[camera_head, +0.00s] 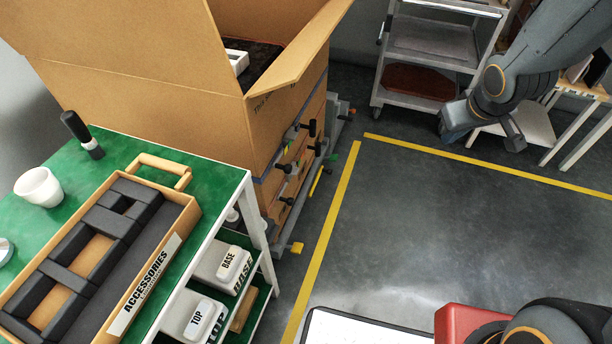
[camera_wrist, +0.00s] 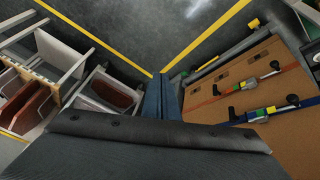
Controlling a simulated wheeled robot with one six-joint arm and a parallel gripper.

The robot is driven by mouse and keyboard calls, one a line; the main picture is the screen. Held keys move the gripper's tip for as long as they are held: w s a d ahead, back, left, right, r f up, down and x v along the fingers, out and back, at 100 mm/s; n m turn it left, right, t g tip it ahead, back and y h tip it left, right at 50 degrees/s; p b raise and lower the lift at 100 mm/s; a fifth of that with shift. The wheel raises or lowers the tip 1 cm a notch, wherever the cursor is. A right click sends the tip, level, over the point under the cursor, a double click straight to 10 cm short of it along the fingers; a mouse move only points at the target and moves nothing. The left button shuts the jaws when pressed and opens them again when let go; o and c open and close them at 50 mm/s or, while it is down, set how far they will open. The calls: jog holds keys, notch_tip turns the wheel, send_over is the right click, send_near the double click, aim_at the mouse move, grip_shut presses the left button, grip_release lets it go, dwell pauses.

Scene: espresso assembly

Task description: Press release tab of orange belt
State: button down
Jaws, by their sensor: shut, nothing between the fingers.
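In the wrist view the orange belt (camera_wrist: 206,99) runs across the side of a brown cardboard box (camera_wrist: 285,140) at the right. Its buckle (camera_wrist: 246,85) has yellow and green parts and a dark lever; the release tab is too small to pick out. My gripper (camera_wrist: 163,80) is shut and empty, left of the belt and apart from it. In the head view my gripper (camera_head: 515,139) hangs at the upper right, well away from the large open box (camera_head: 170,105). Buckles (camera_head: 305,128) show on the box side, but the orange belt cannot be told clearly there.
A blue belt (camera_wrist: 225,123) with another buckle (camera_wrist: 266,113) lies near the orange one. A grey cart (camera_head: 430,42) stands behind my gripper. A green table (camera_head: 105,150) with an accessories tray (camera_head: 150,285) stands at the left.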

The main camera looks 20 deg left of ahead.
jog(key=w+a+f+n+t+y+b, duration=0.1)
jog(key=w+a+f+n+y+b, duration=0.75)
jog(key=a+f, duration=0.65)
jog(key=s+a+f+n+g+y+b, duration=0.3)
jog(key=s+a+f+g+y+b, duration=0.2)
jog(key=a, duration=0.6)
jog(key=shift+s+f+n+y+b, duration=0.15)
jog(key=shift+f+n+y+b, duration=0.25)
jog(key=shift+y+b, duration=0.25)
jog(key=shift+a, duration=0.1)
